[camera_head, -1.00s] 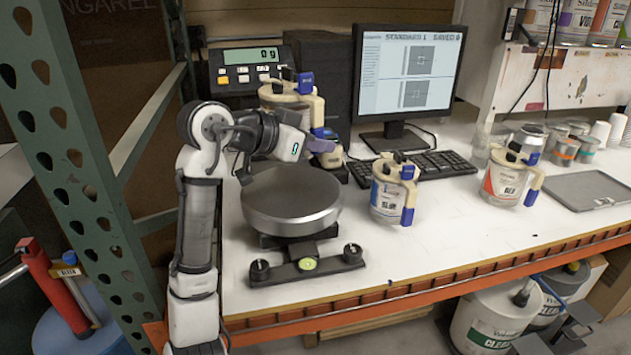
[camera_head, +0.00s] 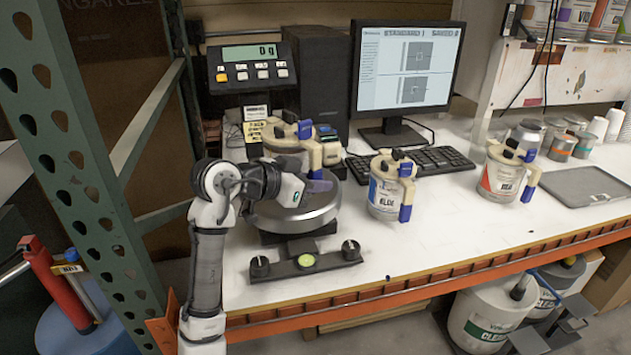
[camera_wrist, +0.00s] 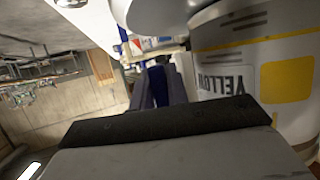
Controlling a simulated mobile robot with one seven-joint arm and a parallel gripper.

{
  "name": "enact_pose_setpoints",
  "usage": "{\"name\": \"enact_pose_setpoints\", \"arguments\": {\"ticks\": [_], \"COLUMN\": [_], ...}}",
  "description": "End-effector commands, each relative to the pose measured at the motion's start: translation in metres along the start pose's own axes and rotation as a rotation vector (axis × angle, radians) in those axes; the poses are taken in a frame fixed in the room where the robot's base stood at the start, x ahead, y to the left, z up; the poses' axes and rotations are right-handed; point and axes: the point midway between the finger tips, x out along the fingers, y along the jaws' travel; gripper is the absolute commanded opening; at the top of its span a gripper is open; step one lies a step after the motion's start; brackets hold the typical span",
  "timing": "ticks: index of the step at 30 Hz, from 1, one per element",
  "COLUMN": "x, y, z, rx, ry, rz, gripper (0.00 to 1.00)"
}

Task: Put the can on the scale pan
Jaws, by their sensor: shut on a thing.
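The yellow can (camera_head: 283,145), a silver can with a cream-and-blue handle and lid, is over the back of the round scale pan (camera_head: 325,212). Its label reads YELLOW in the wrist view (camera_wrist: 228,82). My gripper (camera_head: 318,184) is shut on its blue handle, on the can's right side; the handle shows between the dark fingers in the wrist view (camera_wrist: 168,85). My arm hides the can's base, so I cannot tell whether it touches the pan. The scale display (camera_head: 250,53) reads 0 g.
The blue can (camera_head: 385,192) and the red can (camera_head: 502,175) stand to the right of the scale. A keyboard (camera_head: 440,160) and monitor (camera_head: 405,65) are behind. Small tins and a grey tray (camera_head: 585,188) are at the right. The front middle of the bench is clear.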

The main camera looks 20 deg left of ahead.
Motion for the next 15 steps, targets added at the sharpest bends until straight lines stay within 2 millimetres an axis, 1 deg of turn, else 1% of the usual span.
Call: {"name": "enact_pose_setpoints", "arguments": {"ticks": [4, 5, 9, 15], "x": [0.0009, 0.0012, 0.0011, 0.0011], "y": [0.0001, 0.0000, -0.0001, -0.0001], "z": [0.0023, 0.0026, 0.0024, 0.0023], "rx": [0.004, 0.000, -0.001, -0.001], "ry": [0.004, 0.000, 0.000, 0.000], "rz": [-0.001, 0.000, 0.000, 0.000], "gripper": [0.00, 0.20, 0.38, 0.38]}}
